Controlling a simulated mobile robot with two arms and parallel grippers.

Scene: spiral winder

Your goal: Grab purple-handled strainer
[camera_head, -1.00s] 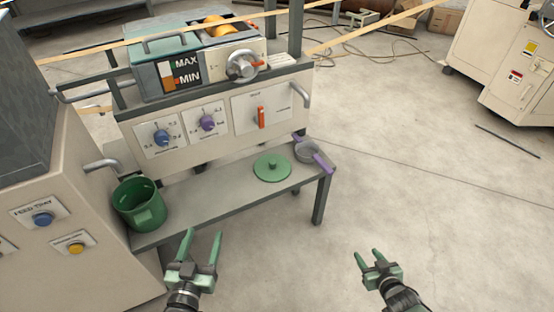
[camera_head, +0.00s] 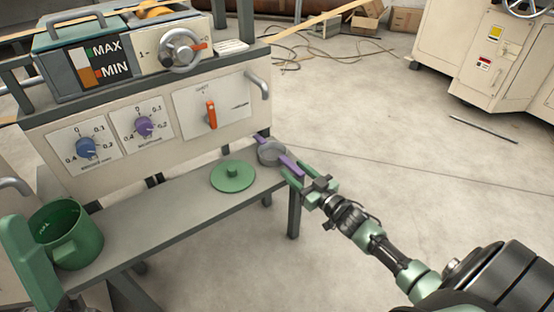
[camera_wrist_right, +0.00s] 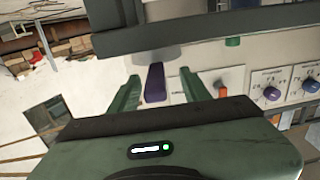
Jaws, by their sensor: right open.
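The strainer, a small grey bowl (camera_head: 271,154) with two purple handles, sits at the right end of the grey shelf (camera_head: 190,215). Its near purple handle (camera_head: 290,165) points toward my right gripper (camera_head: 296,173). The right gripper is open at that handle, just off the shelf's corner. In the right wrist view the purple handle (camera_wrist_right: 155,83) lies between the two green fingers, with visible gaps on both sides.
A green lid (camera_head: 233,177) lies on the shelf left of the strainer. A green pot (camera_head: 72,235) stands at the shelf's left end. The machine panel with knobs (camera_head: 144,127) and an orange switch (camera_head: 211,115) rises behind.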

